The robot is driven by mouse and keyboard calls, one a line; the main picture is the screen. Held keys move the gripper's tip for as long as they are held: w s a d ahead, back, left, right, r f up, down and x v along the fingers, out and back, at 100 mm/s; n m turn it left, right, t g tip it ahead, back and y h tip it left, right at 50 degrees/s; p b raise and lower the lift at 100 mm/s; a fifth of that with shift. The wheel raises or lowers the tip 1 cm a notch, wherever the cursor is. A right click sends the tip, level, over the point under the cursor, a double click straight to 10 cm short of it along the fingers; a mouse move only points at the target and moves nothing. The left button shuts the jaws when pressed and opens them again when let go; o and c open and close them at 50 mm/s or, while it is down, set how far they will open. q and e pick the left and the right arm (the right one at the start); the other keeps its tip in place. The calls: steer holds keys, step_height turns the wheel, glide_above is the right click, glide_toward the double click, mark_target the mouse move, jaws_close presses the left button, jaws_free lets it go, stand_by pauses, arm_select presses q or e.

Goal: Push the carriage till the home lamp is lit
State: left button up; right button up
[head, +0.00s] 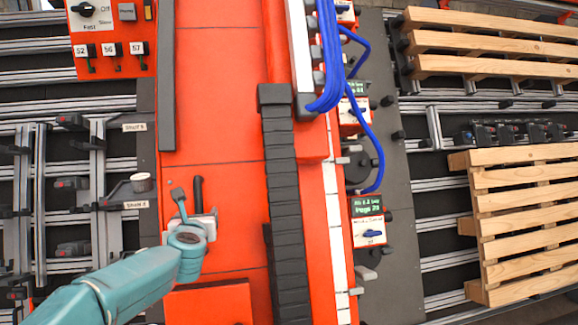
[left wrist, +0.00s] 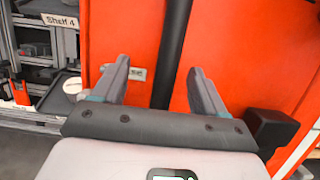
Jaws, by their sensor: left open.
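A large red-orange body (head: 225,120) runs up the middle of the head view, with a black segmented cable chain (head: 282,170) along it. I cannot tell which part is the carriage, and I cannot make out a lit home lamp. My left gripper (head: 189,197) is over the red surface at lower left. In the left wrist view its jaws (left wrist: 158,68) are open and spread, with a dark upright bar (left wrist: 172,45) showing between them against the red panel. Whether they touch the bar is unclear. My right gripper is not in view.
A red control panel (head: 112,50) with a dial and switches is at upper left. Shelves with labels (head: 135,127) stand at left. Blue hoses (head: 330,55) and boxes with green displays (head: 367,207) line the right side. Wooden pallets (head: 525,215) lie at far right.

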arm_select(q)
steer(key=shift+s+a, duration=0.1)
steer(key=shift+s+d+r+b, duration=0.2)
steer(key=shift+s+r+b, duration=0.1)
steer(key=shift+s, duration=0.2)
steer(key=s, duration=0.1)
steer(key=s+r, duration=0.2)
steer(key=shift+s+d+b, duration=0.25)
steer(key=shift+d+b, duration=0.05)
steer(key=shift+b, duration=0.05)
steer(key=s, duration=0.1)
steer(key=s+r, duration=0.2)
steer(key=s, duration=0.1)
steer(key=shift+d, duration=0.4)
steer(key=shift+s, duration=0.15)
